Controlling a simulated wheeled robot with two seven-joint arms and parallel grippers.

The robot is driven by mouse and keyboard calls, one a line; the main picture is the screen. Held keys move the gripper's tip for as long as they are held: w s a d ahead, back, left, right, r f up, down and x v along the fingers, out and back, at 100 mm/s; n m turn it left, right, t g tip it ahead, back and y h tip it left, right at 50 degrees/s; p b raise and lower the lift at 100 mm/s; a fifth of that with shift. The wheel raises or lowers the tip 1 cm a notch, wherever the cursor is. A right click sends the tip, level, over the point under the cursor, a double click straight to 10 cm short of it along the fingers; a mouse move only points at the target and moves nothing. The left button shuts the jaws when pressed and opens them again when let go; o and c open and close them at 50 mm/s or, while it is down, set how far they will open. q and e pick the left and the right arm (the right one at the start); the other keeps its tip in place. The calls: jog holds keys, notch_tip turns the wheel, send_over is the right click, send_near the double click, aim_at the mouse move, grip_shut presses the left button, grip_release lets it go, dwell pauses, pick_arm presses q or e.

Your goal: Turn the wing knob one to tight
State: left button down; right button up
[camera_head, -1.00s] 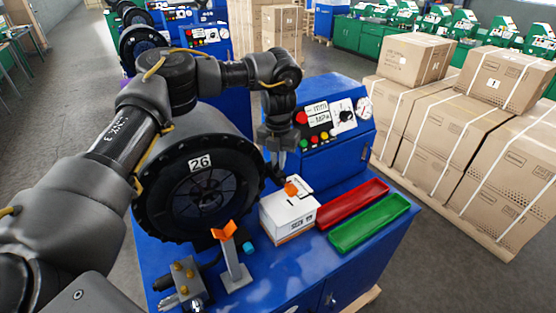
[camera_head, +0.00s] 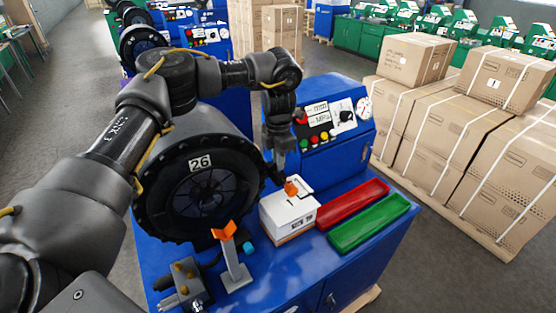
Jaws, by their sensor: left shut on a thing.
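My left gripper (camera_head: 278,170) points down beside the right edge of the round black crimper head (camera_head: 200,187), which is marked 26. Its fingers are shut on a small dark part there, which looks like the wing knob (camera_head: 273,172). The fingers hide most of it, so its wing angle cannot be read. The blue crimper cabinet (camera_head: 335,155) with gauge and buttons stands just behind the gripper. My right gripper is not in view.
A white box (camera_head: 289,217) with an orange piece (camera_head: 291,188) stands just below the gripper. A red tray (camera_head: 352,204) and a green tray (camera_head: 369,223) lie to its right. A grey post with an orange fork (camera_head: 225,231) stands in front. Strapped cartons (camera_head: 455,130) fill the right.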

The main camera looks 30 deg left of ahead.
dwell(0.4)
pick_arm(q)
jog(key=c, duration=1.5)
grip_release()
notch_tip(320, 180, up, 11)
jog(key=shift+f+b, duration=0.1)
jog(key=shift+b, duration=0.9)
